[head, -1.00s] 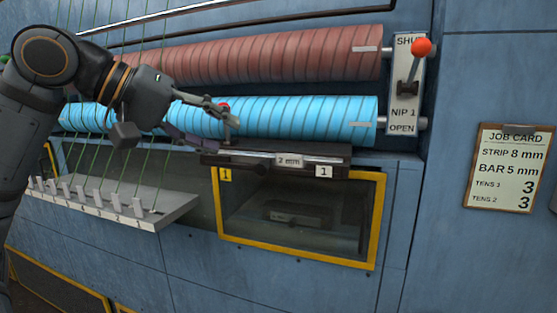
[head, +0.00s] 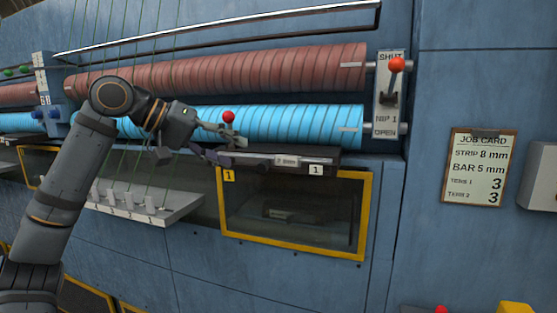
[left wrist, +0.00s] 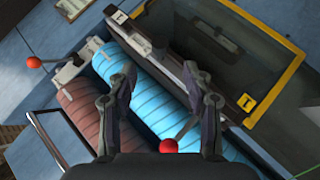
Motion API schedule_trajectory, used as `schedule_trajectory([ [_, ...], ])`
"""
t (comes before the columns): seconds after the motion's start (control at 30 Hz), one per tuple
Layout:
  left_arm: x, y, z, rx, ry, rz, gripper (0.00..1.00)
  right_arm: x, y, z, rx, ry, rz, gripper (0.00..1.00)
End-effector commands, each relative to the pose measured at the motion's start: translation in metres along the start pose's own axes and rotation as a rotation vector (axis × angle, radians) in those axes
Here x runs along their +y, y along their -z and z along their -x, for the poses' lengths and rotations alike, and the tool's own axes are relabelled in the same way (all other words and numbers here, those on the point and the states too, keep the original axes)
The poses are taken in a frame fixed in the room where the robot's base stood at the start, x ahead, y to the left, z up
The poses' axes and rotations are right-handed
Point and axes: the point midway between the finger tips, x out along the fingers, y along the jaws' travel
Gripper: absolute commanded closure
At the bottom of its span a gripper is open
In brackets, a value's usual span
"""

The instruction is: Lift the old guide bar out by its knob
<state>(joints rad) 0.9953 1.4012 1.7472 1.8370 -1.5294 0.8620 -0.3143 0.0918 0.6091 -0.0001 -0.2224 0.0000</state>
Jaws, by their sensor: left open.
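The old guide bar (head: 262,159) is a dark bar with a "2 mm" label and a "1" tag, seated in front of the blue roll. Its red knob (head: 228,117) stands up on a thin stem near its left part. My left gripper (head: 234,149) is open, with its fingers low by the stem, below the knob. In the left wrist view, the knob (left wrist: 168,146) lies between the two open fingers (left wrist: 158,78), nearer the palm than the tips. Whether a finger touches the stem is unclear. My right gripper is not in view.
Blue (head: 290,124) and red (head: 240,72) rolls lie just behind the bar. A red-balled nip lever (head: 396,65) is at their right end. A yellow-framed window (head: 290,247) is below, a row of white guides (head: 140,203) at left. A job card (head: 478,168) reads bar 5 mm.

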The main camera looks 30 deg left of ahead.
Motion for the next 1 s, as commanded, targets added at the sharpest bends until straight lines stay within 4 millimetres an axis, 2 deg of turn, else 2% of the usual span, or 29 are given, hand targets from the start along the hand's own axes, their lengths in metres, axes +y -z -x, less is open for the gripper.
schedule_trajectory([
  [0.03,0.002,0.0,-0.007,-0.002,0.001,-0.001,0.49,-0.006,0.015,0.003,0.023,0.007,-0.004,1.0],
  [0.1,0.002,0.0,-0.015,-0.001,0.0,-0.001,0.49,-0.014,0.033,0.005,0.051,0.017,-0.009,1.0],
  [0.2,0.002,0.0,-0.019,0.002,-0.001,-0.002,0.49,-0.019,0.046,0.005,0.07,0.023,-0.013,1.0],
  [0.33,0.003,0.001,-0.025,-0.001,0.0,-0.002,0.49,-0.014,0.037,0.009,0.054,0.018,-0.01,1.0],
  [0.5,0.007,0.002,-0.055,-0.004,-0.001,0.0,0.49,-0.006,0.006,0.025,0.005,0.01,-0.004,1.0],
  [0.57,0.006,0.002,-0.064,-0.002,0.0,0.0,0.49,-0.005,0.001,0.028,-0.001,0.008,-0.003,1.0],
  [0.67,0.005,0.001,-0.072,0.0,-0.002,0.0,0.49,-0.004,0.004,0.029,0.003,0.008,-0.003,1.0],
  [0.87,0.004,0.001,-0.073,0.002,-0.002,-0.001,0.49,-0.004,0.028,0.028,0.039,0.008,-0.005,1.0],
  [1.0,0.004,0.001,-0.072,0.002,-0.002,-0.001,0.68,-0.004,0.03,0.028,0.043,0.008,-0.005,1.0],
])
